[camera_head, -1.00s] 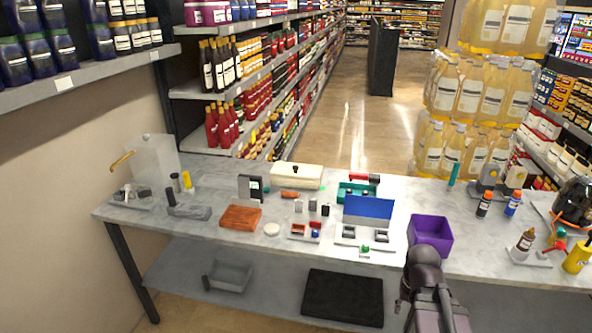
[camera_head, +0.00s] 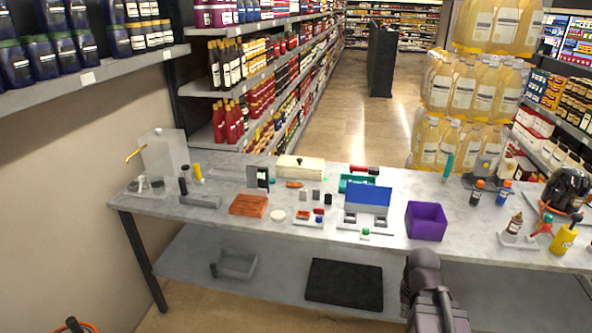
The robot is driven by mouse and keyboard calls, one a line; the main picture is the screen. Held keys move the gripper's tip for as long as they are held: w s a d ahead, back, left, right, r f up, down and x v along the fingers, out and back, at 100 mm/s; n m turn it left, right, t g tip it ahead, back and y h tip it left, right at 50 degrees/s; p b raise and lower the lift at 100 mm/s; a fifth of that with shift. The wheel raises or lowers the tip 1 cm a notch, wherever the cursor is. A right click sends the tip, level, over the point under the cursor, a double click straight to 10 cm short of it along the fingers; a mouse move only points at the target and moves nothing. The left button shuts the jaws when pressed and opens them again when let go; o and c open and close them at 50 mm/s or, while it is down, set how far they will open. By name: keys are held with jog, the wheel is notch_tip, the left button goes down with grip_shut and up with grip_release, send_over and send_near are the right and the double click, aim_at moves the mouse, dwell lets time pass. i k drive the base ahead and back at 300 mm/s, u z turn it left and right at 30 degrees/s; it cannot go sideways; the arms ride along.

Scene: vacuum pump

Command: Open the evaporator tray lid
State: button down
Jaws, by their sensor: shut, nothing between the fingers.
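Nothing in view is clearly marked as the evaporator tray. A cream box (camera_head: 290,172) with a flat lid and a small dark knob stands at the back middle of the table; its lid looks shut. A tray with a raised blue panel (camera_head: 367,196) stands right of the middle, the panel tilted up at its back. I cannot tell which of these is the evaporator tray. My arm rises from the bottom edge, right of centre, in front of the table. Its rounded grey joints show, but no gripper fingers can be made out. The arm touches nothing on the table.
The grey table (camera_head: 250,240) is crowded in the middle. A purple bin (camera_head: 426,222) stands near its front edge, close to my arm. Bottles and a dark machine (camera_head: 566,190) fill the right end. Shelves line the left.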

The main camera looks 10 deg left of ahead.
aim_at(287, 162)
jog(key=k, duration=1)
jog(key=u, duration=0.55)
jog(key=i, duration=2.1)
jog(key=z, duration=0.5)
